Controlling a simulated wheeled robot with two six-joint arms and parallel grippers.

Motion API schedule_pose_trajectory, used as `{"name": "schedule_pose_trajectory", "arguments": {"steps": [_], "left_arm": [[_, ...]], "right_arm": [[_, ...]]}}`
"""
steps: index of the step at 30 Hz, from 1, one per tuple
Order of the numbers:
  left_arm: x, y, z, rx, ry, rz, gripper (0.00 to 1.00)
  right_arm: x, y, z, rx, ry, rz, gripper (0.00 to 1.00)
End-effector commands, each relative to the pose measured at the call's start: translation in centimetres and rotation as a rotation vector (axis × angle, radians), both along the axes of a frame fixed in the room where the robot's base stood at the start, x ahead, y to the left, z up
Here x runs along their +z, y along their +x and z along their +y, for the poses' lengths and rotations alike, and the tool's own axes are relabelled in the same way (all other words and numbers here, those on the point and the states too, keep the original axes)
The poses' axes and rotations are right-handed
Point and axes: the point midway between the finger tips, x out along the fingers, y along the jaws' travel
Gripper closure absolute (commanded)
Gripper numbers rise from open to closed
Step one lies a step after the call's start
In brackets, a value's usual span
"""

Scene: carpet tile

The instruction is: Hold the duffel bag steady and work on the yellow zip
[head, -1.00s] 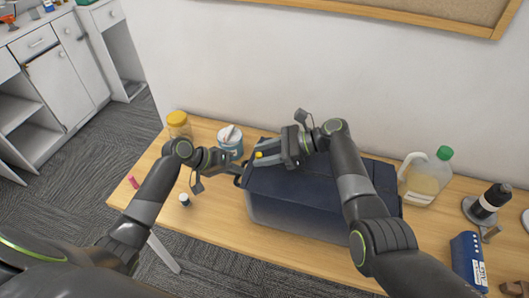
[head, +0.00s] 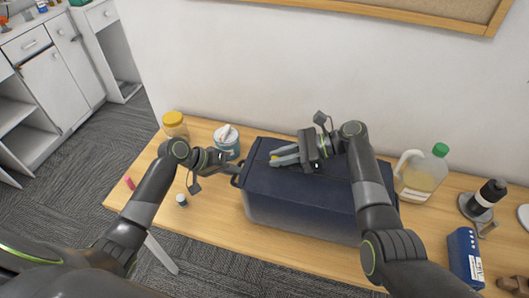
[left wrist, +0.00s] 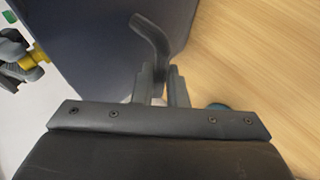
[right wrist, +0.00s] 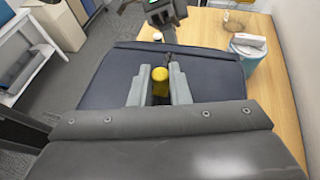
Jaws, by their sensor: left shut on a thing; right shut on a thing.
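The dark blue duffel bag (head: 320,205) lies lengthwise on the wooden table. My left gripper (head: 232,168) is shut on the dark strap at the bag's left end; the curved strap (left wrist: 152,42) rises from between the fingers in the left wrist view. My right gripper (head: 276,160) is above the bag's top, left of its middle, with its fingers pointing left. It is shut on the yellow zip pull (right wrist: 160,80), which shows between the fingers in the right wrist view. A short dark line lies just beyond the pull there. The fingers hide the rest of the zip.
On the table (head: 215,235), a yellow-lidded jar (head: 174,124) and a blue-white tub (head: 227,142) stand behind my left gripper. A small bottle (head: 181,200) stands in front. A green-capped jug (head: 425,175), a dark bottle (head: 487,198) and a blue box (head: 466,255) stand right of the bag.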

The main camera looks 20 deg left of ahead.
Motion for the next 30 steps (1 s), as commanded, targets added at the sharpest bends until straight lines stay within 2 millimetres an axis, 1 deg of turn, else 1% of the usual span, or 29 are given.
{"name": "schedule_pose_trajectory", "arguments": {"steps": [1,5,9,15,18,21,24,27,30], "left_arm": [[-0.1,-0.1,0.1,0.000,0.002,0.003,1.00],[-0.1,-0.1,0.1,-0.001,0.003,0.002,1.00],[-0.1,-0.1,0.1,-0.001,0.003,0.002,1.00],[-0.1,-0.1,0.1,-0.001,0.003,0.002,1.00],[-0.1,-0.1,0.1,-0.001,0.003,0.002,1.00],[-0.1,-0.1,0.1,0.000,0.002,0.003,1.00],[-0.1,-0.1,0.1,-0.001,0.003,0.002,1.00],[-0.1,-0.1,0.1,-0.001,0.003,0.002,1.00],[-0.1,-0.1,0.1,-0.001,0.003,0.002,1.00]], "right_arm": [[-0.1,0.2,-1.8,-0.008,-0.004,-0.005,1.00],[-0.1,0.3,-6.4,-0.008,-0.006,-0.005,1.00],[-0.1,0.4,-11.4,-0.007,-0.009,-0.006,1.00],[-0.1,0.5,-18.3,-0.005,-0.010,-0.003,1.00],[0.0,0.5,-21.3,-0.005,-0.009,-0.001,1.00],[0.0,0.6,-23.9,-0.005,-0.009,-0.001,1.00],[0.0,0.6,-26.0,-0.004,-0.008,-0.002,1.00],[0.0,0.6,-27.5,-0.002,-0.007,-0.002,1.00],[0.0,0.6,-28.6,-0.002,-0.006,0.000,1.00]]}}
